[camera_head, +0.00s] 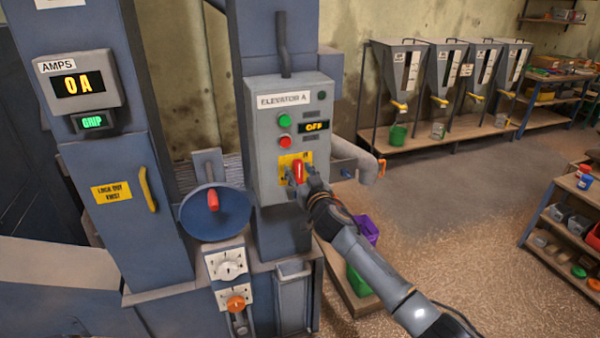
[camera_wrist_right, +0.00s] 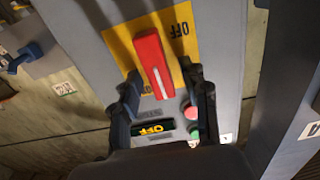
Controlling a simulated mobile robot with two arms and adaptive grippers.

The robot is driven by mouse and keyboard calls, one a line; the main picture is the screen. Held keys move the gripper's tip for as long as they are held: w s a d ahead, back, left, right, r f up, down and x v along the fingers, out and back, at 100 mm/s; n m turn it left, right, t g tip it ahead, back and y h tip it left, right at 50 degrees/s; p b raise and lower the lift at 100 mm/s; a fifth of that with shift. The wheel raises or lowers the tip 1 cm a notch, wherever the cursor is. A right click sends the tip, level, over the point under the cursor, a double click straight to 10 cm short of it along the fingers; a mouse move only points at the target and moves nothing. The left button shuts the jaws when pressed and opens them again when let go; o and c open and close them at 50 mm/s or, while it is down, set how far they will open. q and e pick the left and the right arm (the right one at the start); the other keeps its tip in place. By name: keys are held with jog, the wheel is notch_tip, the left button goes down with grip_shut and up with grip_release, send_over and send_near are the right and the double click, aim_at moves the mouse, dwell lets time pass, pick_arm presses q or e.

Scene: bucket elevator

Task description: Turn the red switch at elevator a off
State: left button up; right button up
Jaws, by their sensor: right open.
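The red switch (camera_head: 299,171) is a lever on a yellow plate (camera_head: 284,160) on the grey box labelled ELEVATOR A (camera_head: 262,130). In the right wrist view the red lever (camera_wrist_right: 154,62) slants across the yellow plate, which has OFF printed beside it. The box display (camera_head: 314,127) reads OFF. My right gripper (camera_head: 299,186) is open at the lever. In the wrist view its fingers (camera_wrist_right: 163,85) stand on either side of the lever's lower end, and gaps show between them and the lever. My left gripper is not in view.
Above the lever are a green button (camera_head: 284,120) and a red button (camera_head: 284,141). A blue wheel (camera_head: 228,215) stands left of the box. Hoppers (camera_head: 402,70) line the back wall.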

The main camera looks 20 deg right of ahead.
grip_shut()
jog(key=shift+n, duration=0.3)
jog(key=n, duration=0.3)
jog(key=shift+a+n, duration=0.25)
jog(key=shift+n, duration=0.05)
jog(key=n, duration=0.4)
jog(key=shift+a+f+n, duration=0.15)
jog(key=shift+f+n, duration=0.05)
jog(key=shift+n, duration=0.1)
jog(key=n, duration=0.4)
jog(key=shift+a+f+n, duration=0.15)
jog(key=shift+n, duration=0.15)
jog(key=shift+f+n, duration=0.15)
jog(key=shift+n, duration=0.95)
jog(key=shift+f+n, duration=0.1)
jog(key=shift+n, duration=1)
